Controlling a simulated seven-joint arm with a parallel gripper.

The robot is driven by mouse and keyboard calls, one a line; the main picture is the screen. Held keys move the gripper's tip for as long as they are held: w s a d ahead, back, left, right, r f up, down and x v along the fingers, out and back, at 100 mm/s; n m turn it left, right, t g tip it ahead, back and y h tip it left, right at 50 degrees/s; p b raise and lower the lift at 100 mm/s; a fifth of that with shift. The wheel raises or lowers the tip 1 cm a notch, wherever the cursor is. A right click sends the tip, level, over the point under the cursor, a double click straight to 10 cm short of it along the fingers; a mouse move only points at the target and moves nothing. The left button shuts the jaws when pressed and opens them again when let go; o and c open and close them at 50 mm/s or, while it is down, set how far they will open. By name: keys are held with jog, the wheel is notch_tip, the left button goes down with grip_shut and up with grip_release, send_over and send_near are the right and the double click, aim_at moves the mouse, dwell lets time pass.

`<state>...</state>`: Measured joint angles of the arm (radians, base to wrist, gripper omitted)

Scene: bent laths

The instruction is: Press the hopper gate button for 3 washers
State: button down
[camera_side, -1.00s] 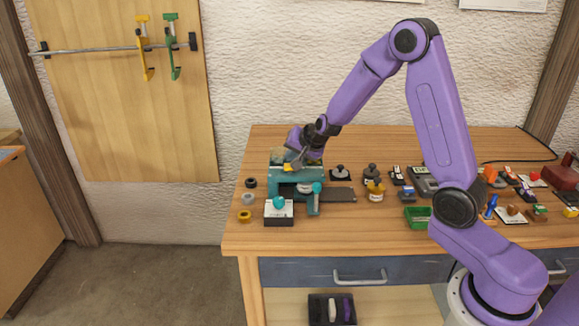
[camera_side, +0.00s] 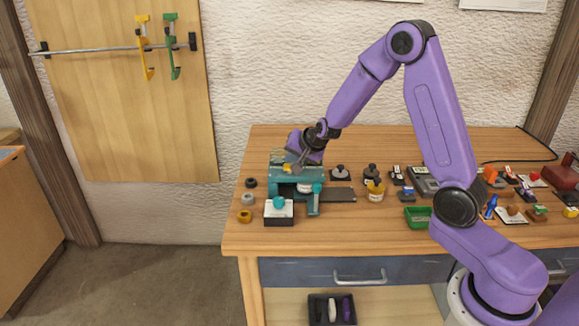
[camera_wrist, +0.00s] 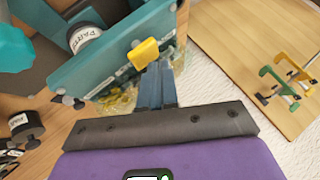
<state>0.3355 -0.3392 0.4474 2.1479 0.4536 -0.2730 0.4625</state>
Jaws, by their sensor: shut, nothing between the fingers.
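A teal hopper machine (camera_side: 285,188) stands at the left of the workbench, with a clear bin of brass-coloured pieces (camera_wrist: 118,102) behind its front panel. A yellow button-like block (camera_wrist: 143,53) sits on the panel's top edge; it also shows in the side view (camera_side: 287,168). My gripper (camera_wrist: 157,72) is shut and empty, its fingertips right beside the yellow block; I cannot tell if they touch it. In the side view my gripper (camera_side: 293,167) is over the hopper's top. A white labelled cylinder (camera_wrist: 85,38) sits under the panel.
Bare bench lies in front.

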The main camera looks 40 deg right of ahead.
jog(key=shift+f, duration=0.75)
dwell(0.9)
jog(key=shift+r, duration=1.2)
jog(key=shift+r, duration=2.5)
jog(key=shift+a, duration=0.1)
